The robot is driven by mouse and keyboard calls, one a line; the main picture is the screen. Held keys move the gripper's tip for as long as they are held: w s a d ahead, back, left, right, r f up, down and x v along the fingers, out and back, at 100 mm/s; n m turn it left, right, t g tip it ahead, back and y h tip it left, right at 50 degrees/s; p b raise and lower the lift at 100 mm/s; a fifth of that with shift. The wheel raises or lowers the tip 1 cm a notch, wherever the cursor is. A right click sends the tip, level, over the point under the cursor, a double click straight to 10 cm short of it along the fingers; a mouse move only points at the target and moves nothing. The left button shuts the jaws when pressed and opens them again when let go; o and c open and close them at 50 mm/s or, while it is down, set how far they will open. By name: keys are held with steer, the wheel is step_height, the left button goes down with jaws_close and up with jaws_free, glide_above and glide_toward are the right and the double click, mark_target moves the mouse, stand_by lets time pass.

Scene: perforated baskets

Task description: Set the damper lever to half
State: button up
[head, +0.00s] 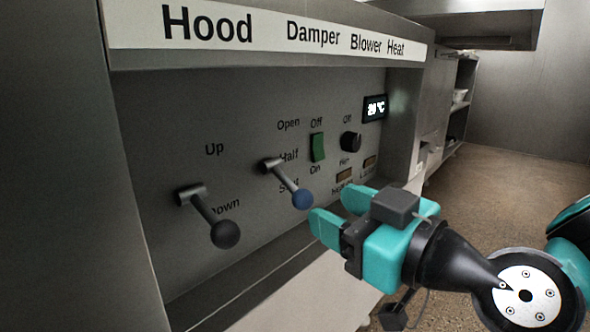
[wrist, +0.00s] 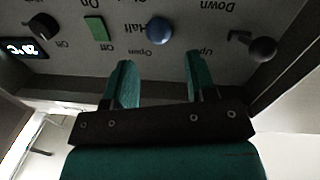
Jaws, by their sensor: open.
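The damper lever (head: 287,183) sticks out of the grey panel under the "Damper" label and ends in a blue ball knob (head: 302,199). It slants down and to the right from its pivot, beside the words Open, Half and Shut; its knob hangs near the level of Shut, though the slanted view makes its exact setting hard to tell. My teal gripper (head: 338,207) is open and empty, just right of the knob in the head view. In the wrist view, which shows the panel upside down, the blue knob (wrist: 159,31) lies beyond the gap between my fingertips (wrist: 160,68), seemingly untouched.
The hood lever with a black knob (head: 225,234) juts out at left. A green blower switch (head: 318,147), a black heat dial (head: 351,141) and a lit display (head: 375,107) sit to the right. A ledge (head: 240,292) runs below the panel.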

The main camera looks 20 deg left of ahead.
mark_target(307, 195)
steer(key=x, duration=0.8)
steer(key=shift+c, duration=0.4)
jaws_close()
steer(key=shift+r, duration=0.15)
